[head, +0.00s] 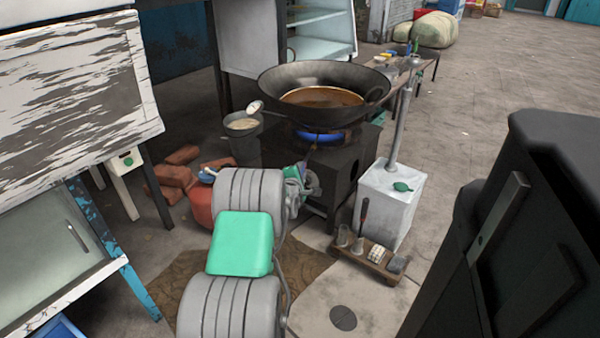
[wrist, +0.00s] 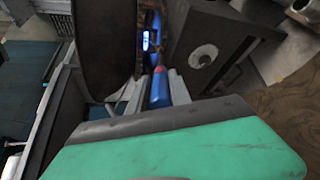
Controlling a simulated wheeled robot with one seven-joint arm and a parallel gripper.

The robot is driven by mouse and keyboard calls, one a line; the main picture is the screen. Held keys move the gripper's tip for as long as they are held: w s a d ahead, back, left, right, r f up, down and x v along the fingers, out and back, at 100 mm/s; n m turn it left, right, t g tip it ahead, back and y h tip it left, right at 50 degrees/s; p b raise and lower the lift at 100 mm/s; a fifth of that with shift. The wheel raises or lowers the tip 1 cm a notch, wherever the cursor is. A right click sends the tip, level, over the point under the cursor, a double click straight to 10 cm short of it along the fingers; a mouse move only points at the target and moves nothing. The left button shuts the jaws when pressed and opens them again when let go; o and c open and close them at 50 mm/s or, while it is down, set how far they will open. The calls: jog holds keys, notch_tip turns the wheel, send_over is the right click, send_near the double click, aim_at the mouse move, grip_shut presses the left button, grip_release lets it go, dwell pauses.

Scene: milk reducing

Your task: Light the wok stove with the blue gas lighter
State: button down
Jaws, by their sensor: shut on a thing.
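My gripper (wrist: 163,88) is shut on the blue gas lighter (wrist: 159,92) in the wrist view. The lighter's reddish end (wrist: 160,69) points toward the burner. The wok stove (head: 344,169) is a dark box in the head view, and its side with a round pale knob (wrist: 203,55) shows in the wrist view. A bright blue flame-like glow (head: 321,136) shows under the wok and also in the wrist view (wrist: 148,41), just beyond the lighter's tip. The large black wok (head: 280,90) holds brown liquid. In the head view my arm hides most of the gripper and lighter.
A dark bucket (head: 243,148) with a ladle stands left of the stove, near red bricks (head: 172,174). A white block with a metal post (head: 385,205) and a small wooden rack (head: 362,258) stand right of it. Open paving lies farther right.

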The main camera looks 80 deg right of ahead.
jog(key=a+p, duration=0.3)
jog(key=a, duration=0.6)
jog(key=shift+a, duration=0.4)
jog(key=shift+s+a, duration=0.1)
jog(key=a+b, duration=0.4)
jog(key=a, duration=1.8)
jog(key=shift+s, duration=0.35)
